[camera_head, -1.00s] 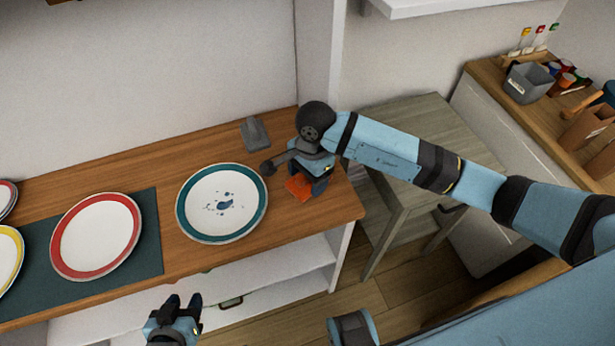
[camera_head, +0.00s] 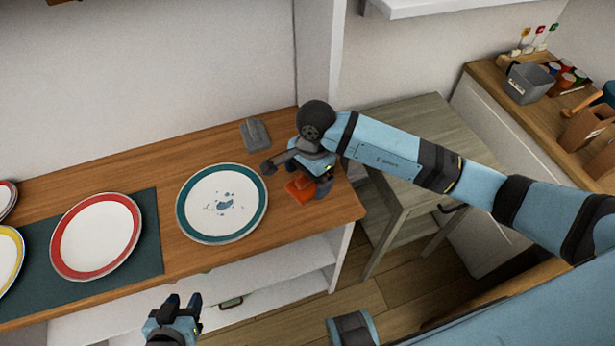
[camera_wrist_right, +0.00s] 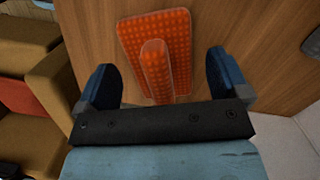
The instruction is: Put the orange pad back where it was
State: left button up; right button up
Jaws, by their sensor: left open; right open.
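The orange pad (camera_head: 300,190) lies on the wooden counter (camera_head: 345,209) near its right end, to the right of the teal-rimmed plate. In the right wrist view the orange pad (camera_wrist_right: 157,45) shows a dotted face and a raised ridge like a handle. My right gripper (camera_head: 310,190) is open over the pad, and in its wrist view the two fingers (camera_wrist_right: 163,85) stand apart on either side of the ridge, not touching it. My left gripper (camera_head: 182,302) is open and empty in front of the counter.
The teal-rimmed plate (camera_head: 192,212) has blue spots on it. A grey pad-like object (camera_head: 255,133) lies behind it near the wall. A red-rimmed plate (camera_head: 60,243) rests on a dark green mat (camera_head: 150,235). A grey-green side table (camera_head: 425,125) stands right of the counter.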

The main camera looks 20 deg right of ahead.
jog(key=r, duration=0.6)
jog(key=d+r, duration=0.1)
jog(key=r, duration=0.2)
jog(key=shift+w+d+r, duration=0.1)
jog(key=shift+w+r, duration=0.25)
jog(key=shift+r, duration=0.65)
